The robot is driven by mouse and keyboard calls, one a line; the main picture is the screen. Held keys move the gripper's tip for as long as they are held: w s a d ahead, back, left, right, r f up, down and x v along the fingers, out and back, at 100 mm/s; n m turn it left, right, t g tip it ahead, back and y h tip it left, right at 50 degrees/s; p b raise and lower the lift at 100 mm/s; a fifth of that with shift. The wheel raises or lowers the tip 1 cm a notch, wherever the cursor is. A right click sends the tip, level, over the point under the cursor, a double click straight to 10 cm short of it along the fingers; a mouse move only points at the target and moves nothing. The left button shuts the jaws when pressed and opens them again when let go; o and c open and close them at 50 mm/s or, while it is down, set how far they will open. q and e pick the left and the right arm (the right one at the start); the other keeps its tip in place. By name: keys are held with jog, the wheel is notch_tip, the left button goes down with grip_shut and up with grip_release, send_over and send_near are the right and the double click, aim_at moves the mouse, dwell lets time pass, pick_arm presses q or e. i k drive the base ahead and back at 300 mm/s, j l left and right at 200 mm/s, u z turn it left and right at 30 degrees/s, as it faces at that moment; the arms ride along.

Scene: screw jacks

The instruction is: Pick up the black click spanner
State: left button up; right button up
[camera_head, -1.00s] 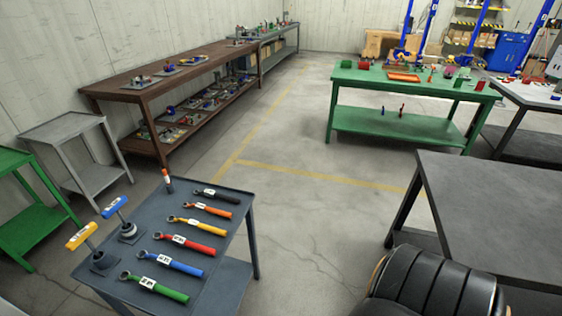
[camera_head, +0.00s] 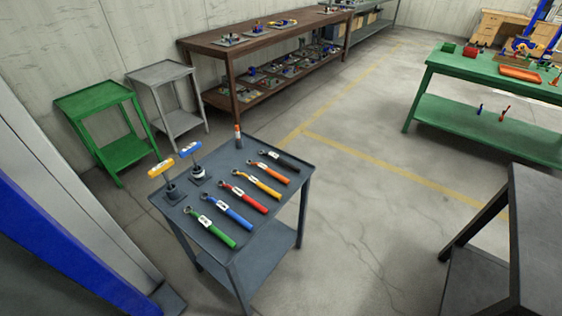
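The black click spanner (camera_head: 285,159) lies at the far right end of a row of spanners on a dark grey two-level table (camera_head: 268,230). It has a white label near its head. Next to it in the row lie the orange spanner (camera_head: 272,173), the yellow one (camera_head: 262,186), the red one (camera_head: 248,198), the blue one (camera_head: 232,215) and the green one (camera_head: 216,232). Neither of my grippers shows in the head view.
Yellow (camera_head: 161,168) and blue (camera_head: 190,149) T-handled tools and an orange-tipped upright tool (camera_head: 238,136) stand on the same table. A blue and grey post (camera_head: 60,245) is close at left. A dark table (camera_head: 535,235) is at right. Open floor lies between the tables.

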aim_at(275, 157)
jog(key=u, duration=0.4)
jog(key=i+l+u, duration=0.1)
jog(key=u, duration=0.35)
jog(key=l+u, duration=0.15)
jog(key=u, duration=0.25)
jog(key=l+u, duration=0.1)
jog(key=u, duration=0.35)
jog(key=l+u, duration=0.2)
jog(key=l, duration=0.3)
jog(key=l+u, duration=0.2)
jog(key=l, duration=0.3)
jog(key=l+u, duration=0.2)
jog(key=l, duration=0.3)
jog(key=k+l+u, duration=0.2)
jog(key=l, duration=0.3)
jog(key=l+u, duration=0.2)
jog(key=l, duration=0.3)
jog(key=k+l+u, duration=0.2)
jog(key=l, duration=0.25)
